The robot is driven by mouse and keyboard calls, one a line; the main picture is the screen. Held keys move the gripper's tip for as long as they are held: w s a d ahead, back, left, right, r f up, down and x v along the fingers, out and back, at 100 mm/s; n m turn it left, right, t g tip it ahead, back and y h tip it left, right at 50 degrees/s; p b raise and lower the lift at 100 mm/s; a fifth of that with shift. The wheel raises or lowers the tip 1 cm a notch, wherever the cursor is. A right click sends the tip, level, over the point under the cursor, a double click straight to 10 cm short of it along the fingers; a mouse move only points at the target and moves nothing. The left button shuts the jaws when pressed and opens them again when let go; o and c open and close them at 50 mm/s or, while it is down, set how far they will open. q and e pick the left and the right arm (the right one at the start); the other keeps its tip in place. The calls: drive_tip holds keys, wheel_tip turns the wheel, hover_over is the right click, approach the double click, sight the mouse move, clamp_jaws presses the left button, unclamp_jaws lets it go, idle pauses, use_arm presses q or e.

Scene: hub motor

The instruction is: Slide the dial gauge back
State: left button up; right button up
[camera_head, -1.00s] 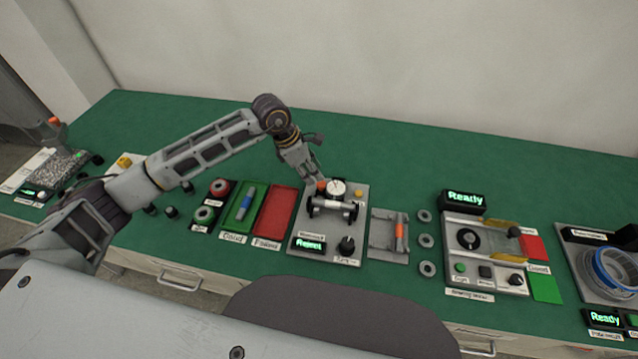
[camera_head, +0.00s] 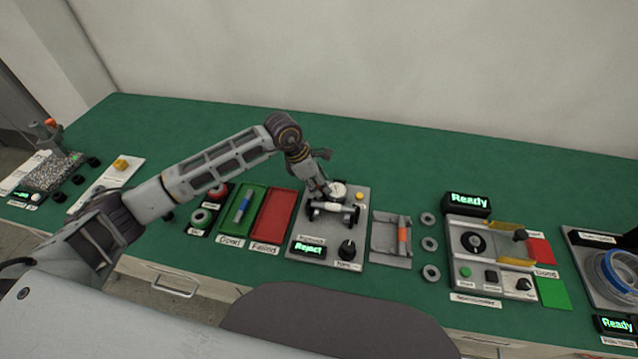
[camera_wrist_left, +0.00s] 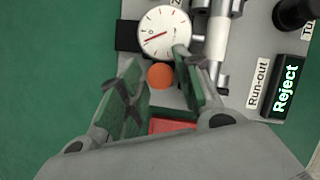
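The dial gauge (camera_head: 339,189) has a white round face and stands at the back of the run-out station (camera_head: 327,240). It also shows at the top of the left wrist view (camera_wrist_left: 165,33), with an orange knob (camera_wrist_left: 160,76) just below the dial. My left gripper (camera_head: 322,191) is down at the gauge's left side. In the left wrist view its fingers (camera_wrist_left: 155,88) are apart, one on each side of the knob. I cannot tell whether either finger touches it. A grey shaft (camera_wrist_left: 219,40) lies beside the dial. My right gripper is not in view.
The station's display (camera_head: 308,249) reads "Reject", with a black knob (camera_head: 347,250) beside it. A red tray (camera_head: 273,214) and a green tray (camera_head: 242,213) lie left. The green table behind is clear.

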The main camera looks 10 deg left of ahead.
use_arm(q)
clamp_jaws()
drive_tip(key=shift+w+b, duration=0.35)
drive_tip(key=shift+w, duration=0.1)
drive_tip(key=shift+w+f+b, duration=0.1)
drive_tip(key=shift+w+b, duration=0.3)
drive_tip(key=shift+w, duration=0.25)
drive_tip(key=shift+w+a+b, duration=0.1)
drive_tip(key=shift+w+b, duration=0.2)
drive_tip(key=shift+w, duration=0.25)
drive_tip(key=shift+r, duration=0.2)
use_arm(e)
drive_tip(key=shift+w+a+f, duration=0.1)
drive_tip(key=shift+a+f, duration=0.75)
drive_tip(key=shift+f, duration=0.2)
use_arm(q)
unclamp_jaws()
drive_tip(key=shift+w, duration=0.15)
